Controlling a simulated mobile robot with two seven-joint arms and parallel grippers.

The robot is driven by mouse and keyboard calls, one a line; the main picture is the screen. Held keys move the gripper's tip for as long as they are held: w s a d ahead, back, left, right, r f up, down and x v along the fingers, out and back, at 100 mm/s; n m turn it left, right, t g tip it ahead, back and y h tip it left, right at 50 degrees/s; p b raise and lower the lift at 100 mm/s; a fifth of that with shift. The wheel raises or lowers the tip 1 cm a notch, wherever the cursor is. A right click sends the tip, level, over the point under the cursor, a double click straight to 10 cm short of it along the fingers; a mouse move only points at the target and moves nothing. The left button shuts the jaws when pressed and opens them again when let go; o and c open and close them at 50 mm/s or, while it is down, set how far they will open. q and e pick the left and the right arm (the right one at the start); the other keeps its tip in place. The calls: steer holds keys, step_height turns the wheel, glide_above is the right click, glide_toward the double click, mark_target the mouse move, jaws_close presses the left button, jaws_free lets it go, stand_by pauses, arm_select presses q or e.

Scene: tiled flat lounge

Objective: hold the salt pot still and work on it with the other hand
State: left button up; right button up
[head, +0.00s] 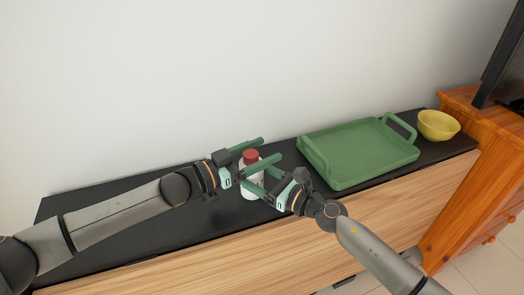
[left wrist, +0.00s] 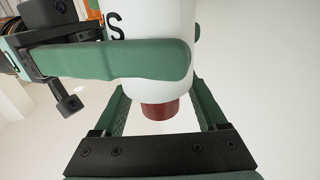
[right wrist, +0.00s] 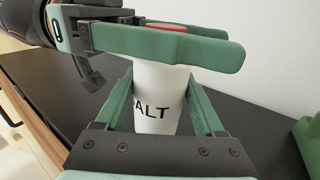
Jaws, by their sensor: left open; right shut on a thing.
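The salt pot is white with a red cap (head: 251,155) and stands upright, its white body (head: 254,190) partly hidden by my grippers. My right gripper (head: 257,178) is shut on the body; in the right wrist view its fingers lie either side of the pot (right wrist: 156,92), with the letters "ALT" showing. My left gripper (head: 268,150) is open higher up. In the left wrist view its fingers stand on both sides of the red cap (left wrist: 160,110), with gaps to it. A right gripper finger crosses the white body there.
The pot is over a black top (head: 110,190) on a light wood cabinet. A green tray (head: 360,150) with handles lies to the right, close to my right gripper. A yellow bowl (head: 438,125) is farther right. The wall is behind; the black top's left part is clear.

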arm_select(q)
steer(key=shift+d, duration=0.1)
steer(key=shift+c, duration=0.2)
steer(key=shift+s+d, duration=0.1)
steer(key=shift+d, duration=0.05)
steer(key=c, duration=1)
steer(key=shift+s+d, duration=0.15)
jaws_close()
steer(key=shift+d+n+t, duration=0.1)
steer(key=shift+n+t, duration=0.4)
steer(key=shift+t, duration=0.1)
steer(key=n+t+y, duration=0.1)
steer(key=y, duration=0.1)
steer(key=w+a+n+t+y, duration=0.1)
steer(key=n+t+y, duration=0.3)
steer(key=y, duration=0.1)
steer(key=shift+w+a, duration=0.15)
steer(key=shift+a, duration=0.05)
steer(key=shift+a+t, duration=0.1)
steer(key=shift+t, duration=0.2)
